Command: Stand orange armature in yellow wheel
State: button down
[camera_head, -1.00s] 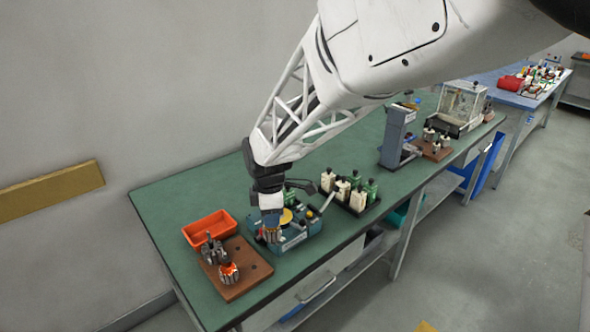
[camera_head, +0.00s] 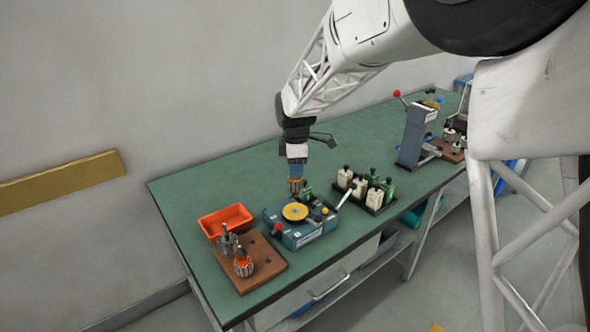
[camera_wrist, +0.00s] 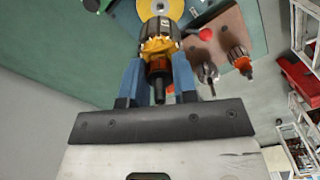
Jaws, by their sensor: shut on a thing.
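My gripper (camera_head: 297,176) has blue fingers, which also show in the wrist view (camera_wrist: 158,80). They are shut on an armature (camera_wrist: 160,38) with a grey core, yellow-orange winding and a copper-coloured end with a dark shaft. In the head view the held armature (camera_head: 296,186) hangs roughly upright, in the air just behind or above the yellow wheel (camera_head: 294,211). The wheel lies flat on a blue machine (camera_head: 304,232) and is partly hidden by the armature in the wrist view (camera_wrist: 155,8). Another armature (camera_head: 243,265) with red-orange winding stands on the brown board.
The brown board (camera_head: 262,272) also holds a grey armature (camera_head: 228,240) and empty holes. An orange tray (camera_head: 225,221) lies behind it. A lever (camera_head: 343,194) and red knob (camera_head: 277,228) are on the machine. The green table behind is clear.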

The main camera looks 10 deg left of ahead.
aim_at(296, 186)
jog(key=shift+f, duration=0.15)
jog(key=shift+f, duration=2)
jog(key=shift+f, duration=1.4)
jog(key=c, duration=0.8)
grip_release()
jog(key=shift+r, duration=0.1)
jog(key=shift+r, duration=2.15)
jog(key=shift+r, duration=3.9)
